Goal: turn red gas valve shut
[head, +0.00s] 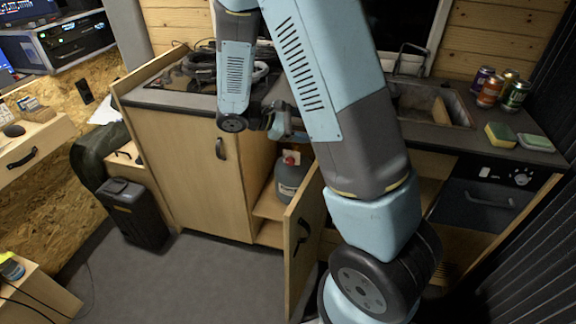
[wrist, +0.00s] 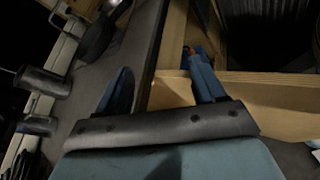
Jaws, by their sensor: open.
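A grey gas bottle (head: 290,178) stands inside the open lower cabinet in the head view. A small red valve (head: 291,157) with a pale part beside it sits at its top. My gripper (head: 289,128) is above the bottle near the counter's front edge, apart from the valve and partly hidden by my arm. In the wrist view my gripper (wrist: 160,78) shows two blue fingers spread apart with nothing between them. A small orange-red spot shows near the right fingertip there; I cannot tell whether it is the valve.
The cabinet door (head: 304,240) stands open to the right of the bottle. A closed door (head: 195,165) is to its left. The counter edge passes close to my gripper. A sink (head: 430,100), cans (head: 490,90) and sponges (head: 501,134) are on the right. Floor at front left is clear.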

